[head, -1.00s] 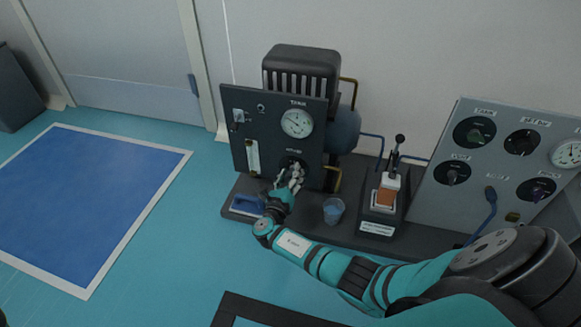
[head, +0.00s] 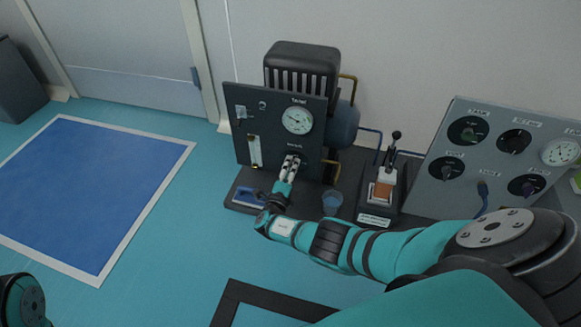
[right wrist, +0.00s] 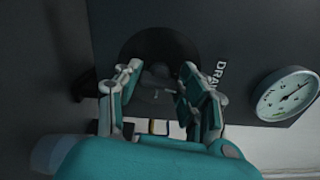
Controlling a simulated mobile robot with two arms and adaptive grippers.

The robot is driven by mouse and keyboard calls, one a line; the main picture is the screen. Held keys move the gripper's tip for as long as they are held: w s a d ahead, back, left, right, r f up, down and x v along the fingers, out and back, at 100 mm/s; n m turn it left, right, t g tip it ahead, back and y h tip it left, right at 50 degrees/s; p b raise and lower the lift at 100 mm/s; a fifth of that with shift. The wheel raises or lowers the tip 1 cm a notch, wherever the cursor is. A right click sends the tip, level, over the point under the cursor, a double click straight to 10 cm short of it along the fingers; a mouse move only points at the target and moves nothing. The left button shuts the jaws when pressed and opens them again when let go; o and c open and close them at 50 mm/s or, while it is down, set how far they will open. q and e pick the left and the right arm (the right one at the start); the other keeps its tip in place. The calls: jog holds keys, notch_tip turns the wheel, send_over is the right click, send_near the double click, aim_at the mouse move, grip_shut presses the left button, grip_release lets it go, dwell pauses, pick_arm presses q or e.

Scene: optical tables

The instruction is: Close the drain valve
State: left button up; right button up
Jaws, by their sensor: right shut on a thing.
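The drain valve is a dark round knob (right wrist: 158,78) on the dark panel (head: 262,115), beside lettering of which "DRA" can be read in the right wrist view. My right gripper (head: 291,163) is at the panel, below the pressure gauge (head: 298,120). In the right wrist view its fingers (right wrist: 161,82) are on both sides of the knob's grip and shut on it. The gripper hides most of the knob in the head view. The knob's exact turn angle is hard to tell. My left gripper is not in view.
A cup of bluish liquid (head: 332,203) and a stand with an orange block (head: 382,191) are right of my gripper. A grey panel with several knobs (head: 463,164) stands at the right.

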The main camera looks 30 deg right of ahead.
jog(key=shift+d+n, duration=0.1)
jog(key=shift+n, duration=0.8)
jog(key=o, duration=1.2)
jog(key=shift+c, duration=0.2)
jog(key=shift+f, duration=0.1)
jog(key=v, duration=1.2)
